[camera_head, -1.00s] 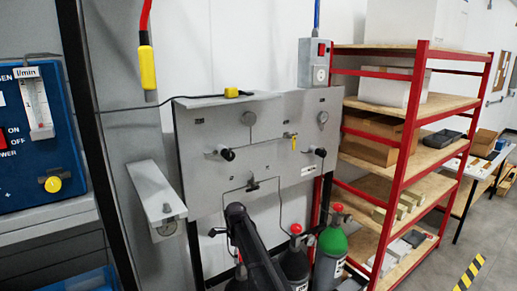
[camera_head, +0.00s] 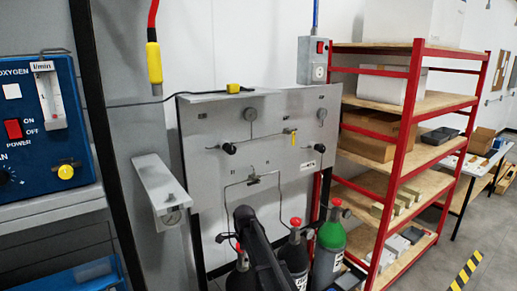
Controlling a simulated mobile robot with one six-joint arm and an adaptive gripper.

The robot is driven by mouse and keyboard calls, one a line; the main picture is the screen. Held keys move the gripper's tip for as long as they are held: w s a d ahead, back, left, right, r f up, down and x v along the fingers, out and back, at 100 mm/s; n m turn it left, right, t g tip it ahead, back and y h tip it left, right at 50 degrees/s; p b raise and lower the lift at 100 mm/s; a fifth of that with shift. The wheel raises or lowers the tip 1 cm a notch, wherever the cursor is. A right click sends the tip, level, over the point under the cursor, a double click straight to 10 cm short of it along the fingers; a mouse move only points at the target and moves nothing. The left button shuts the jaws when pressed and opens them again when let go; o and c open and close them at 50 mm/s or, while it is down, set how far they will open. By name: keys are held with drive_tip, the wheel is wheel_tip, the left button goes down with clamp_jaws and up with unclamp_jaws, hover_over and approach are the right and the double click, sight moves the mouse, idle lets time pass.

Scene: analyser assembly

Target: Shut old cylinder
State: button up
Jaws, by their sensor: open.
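Several gas cylinders stand below a grey wall panel (camera_head: 215,165). One dark grey cylinder (camera_head: 295,260) with a red top stands in the middle. To its right is a cylinder with a green shoulder (camera_head: 331,237) and a valve on top. Another dark cylinder (camera_head: 238,280) is at the left, mostly hidden behind my black arm. The frames do not show which one is the old cylinder. My arm rises from the bottom edge in front of the cylinders. I cannot make out my gripper or its fingers.
A red-framed shelf (camera_head: 409,150) with boxes stands close on the right. A blue analyser (camera_head: 40,130) is at the left. A grey bracket (camera_head: 157,190) juts out left of the panel. Floor is free at lower right.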

drive_tip(key=s+d+f+n+b, duration=0.4)
drive_tip(key=s+d+n, duration=0.4)
drive_tip(key=s+d, duration=0.3)
drive_tip(key=s+d+f+n+b, duration=0.5)
drive_tip(key=s+d+n, duration=0.3)
drive_tip(key=s, duration=0.5)
drive_tip(key=d, duration=0.2)
drive_tip(key=shift+d, duration=0.4)
wheel_tip(320, 180, up, 12)
drive_tip(key=p, duration=1.2)
